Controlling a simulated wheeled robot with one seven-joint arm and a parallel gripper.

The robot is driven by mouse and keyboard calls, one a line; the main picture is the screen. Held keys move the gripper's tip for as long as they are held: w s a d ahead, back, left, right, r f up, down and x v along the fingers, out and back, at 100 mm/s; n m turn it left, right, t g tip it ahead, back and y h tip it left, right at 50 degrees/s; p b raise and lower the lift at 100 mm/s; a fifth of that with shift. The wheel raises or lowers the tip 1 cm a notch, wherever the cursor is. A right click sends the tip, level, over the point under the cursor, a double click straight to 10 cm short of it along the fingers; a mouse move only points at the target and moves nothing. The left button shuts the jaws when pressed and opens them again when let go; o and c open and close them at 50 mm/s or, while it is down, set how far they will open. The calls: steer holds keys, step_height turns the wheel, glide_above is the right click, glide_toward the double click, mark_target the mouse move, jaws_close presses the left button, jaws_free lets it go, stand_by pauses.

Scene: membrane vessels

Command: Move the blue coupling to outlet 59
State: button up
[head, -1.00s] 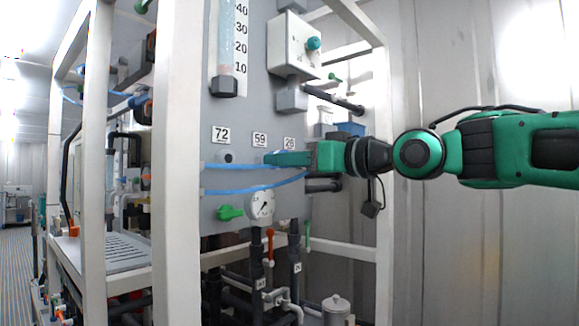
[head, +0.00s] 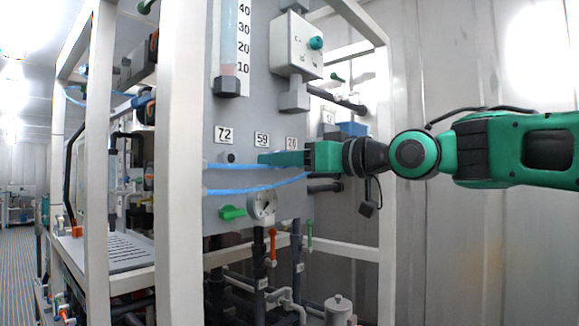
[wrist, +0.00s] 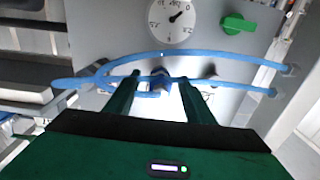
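The blue coupling (wrist: 160,82) is on the grey panel, between my gripper's two fingers in the wrist view, with a small gap at each side. My gripper (wrist: 158,84) is open around it. In the head view my gripper (head: 264,158) reaches in from the right, its fingertips just below the label 59 (head: 262,139); the fingers hide the coupling and the outlets under 59 and 26 there. A bare outlet stub (head: 227,158) sits under label 72 (head: 224,134). I cannot tell which outlet the coupling sits on.
Blue hoses (head: 240,191) run across the panel (head: 285,205) under the labels and pass close to my fingers. A pressure gauge (head: 262,205) and a green valve handle (head: 232,212) are below. A white frame post (head: 178,200) stands left of the panel.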

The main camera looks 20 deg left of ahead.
steer(key=v, duration=1)
steer(key=shift+d, duration=0.4)
steer(key=shift+f, duration=0.2)
steer(key=w+d+f+m+t+h, duration=0.2)
steer(key=w+d+f+m+h, duration=0.25)
steer(key=d+f, duration=0.6)
steer(key=w+d+f+m+t+h, duration=0.1)
steer(key=w+d+f+m+h, duration=0.3)
steer(key=d+f, duration=0.65)
steer(key=s+d+f+m+g+h, duration=0.1)
steer(key=s+d+f+m+h, duration=0.15)
steer(key=d+f, duration=0.5)
steer(key=s+d+f+m+g+h, duration=0.2)
steer(key=s+d+f+h, duration=0.15)
steer(key=d, duration=0.65)
steer(key=s+d+f+m+g, duration=0.2)
steer(key=s+d+f, duration=0.2)
steer(key=s, duration=0.5)
steer(key=s+d+f+m+g+h, duration=0.1)
steer(key=s+d+f+m+g, duration=0.1)
steer(key=s+d+f, duration=0.2)
steer(key=s+d+f+m+g+h, duration=0.1)
steer(key=s+d+f+m+g, duration=0.2)
steer(key=s+f, duration=0.4)
steer(key=s+d, duration=0.1)
steer(key=s, duration=0.5)
steer(key=shift+s+f, duration=0.3)
